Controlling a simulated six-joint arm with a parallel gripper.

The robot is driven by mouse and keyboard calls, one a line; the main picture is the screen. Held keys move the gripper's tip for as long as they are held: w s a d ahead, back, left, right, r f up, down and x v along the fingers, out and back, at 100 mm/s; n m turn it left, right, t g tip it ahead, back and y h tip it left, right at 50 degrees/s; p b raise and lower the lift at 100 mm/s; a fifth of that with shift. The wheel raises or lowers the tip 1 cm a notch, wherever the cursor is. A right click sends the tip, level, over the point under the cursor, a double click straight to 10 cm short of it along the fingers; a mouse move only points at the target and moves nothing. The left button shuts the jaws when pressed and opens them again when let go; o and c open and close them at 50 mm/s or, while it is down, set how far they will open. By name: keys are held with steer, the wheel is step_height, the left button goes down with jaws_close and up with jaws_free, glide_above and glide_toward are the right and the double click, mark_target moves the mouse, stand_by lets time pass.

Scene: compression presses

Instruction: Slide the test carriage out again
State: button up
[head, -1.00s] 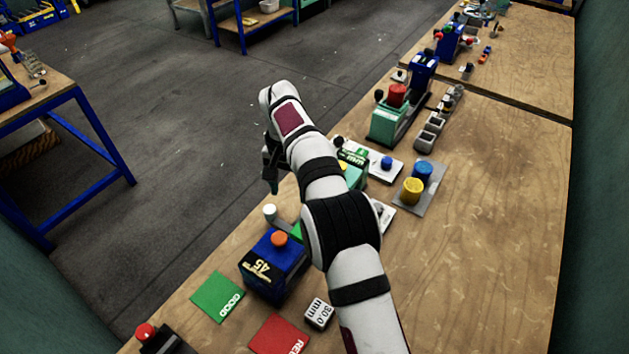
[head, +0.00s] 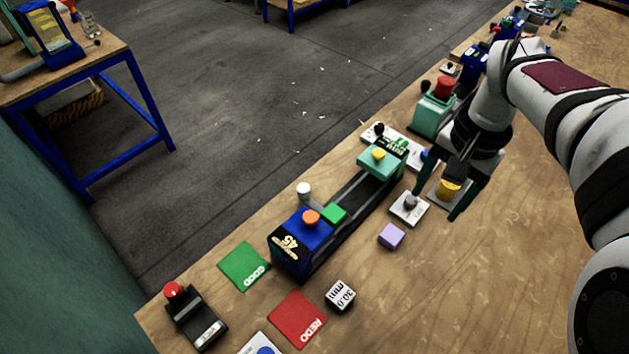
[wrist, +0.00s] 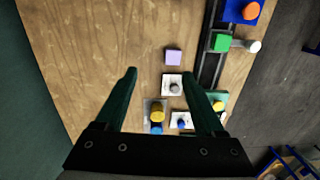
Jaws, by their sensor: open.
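A small green carriage (head: 334,214) sits on the rail, close beside the blue block. A white-knobbed handle (head: 304,190) stands on the rail's floor side; in the wrist view an arm joins this handle (wrist: 253,46) to the carriage (wrist: 222,42). My gripper (head: 437,205) is open and empty, right of the rail, above the bench. Its fingers also show in the wrist view (wrist: 160,72).
A purple cube (head: 391,236) and a grey knob on a white plate (head: 409,206) lie near my gripper. A yellow cylinder (head: 450,188) stands partly behind it. Green (head: 244,266) and red (head: 297,318) cards lie at the front. The bench's lower right is clear.

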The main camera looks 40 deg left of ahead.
steer(key=s+d+f+m+t, duration=0.1)
steer(key=s+d+m, duration=0.1)
steer(key=s+d, duration=0.55)
steer(key=s+d+m+t, duration=0.1)
steer(key=s+d, duration=0.3)
steer(key=d, duration=0.6)
steer(key=w+d+n+t+h, duration=0.15)
steer(key=w+n+t, duration=0.35)
steer(key=w, duration=1.2)
steer(key=w+a+f+n+t+y, duration=0.1)
steer(key=w+a+n+t+y, duration=0.2)
steer(key=w+a, duration=0.45)
steer(key=w+a+f+n+y, duration=0.2)
steer(key=w+a+n+y, duration=0.25)
steer(key=a, duration=0.55)
steer(key=n+g+y, duration=0.6)
steer(key=n+g, duration=0.6)
steer(key=g, duration=0.1)
glide_toward(305, 188)
steer(key=x, duration=1)
steer(key=shift+s+a+f, duration=0.1)
steer(key=shift+a, duration=0.05)
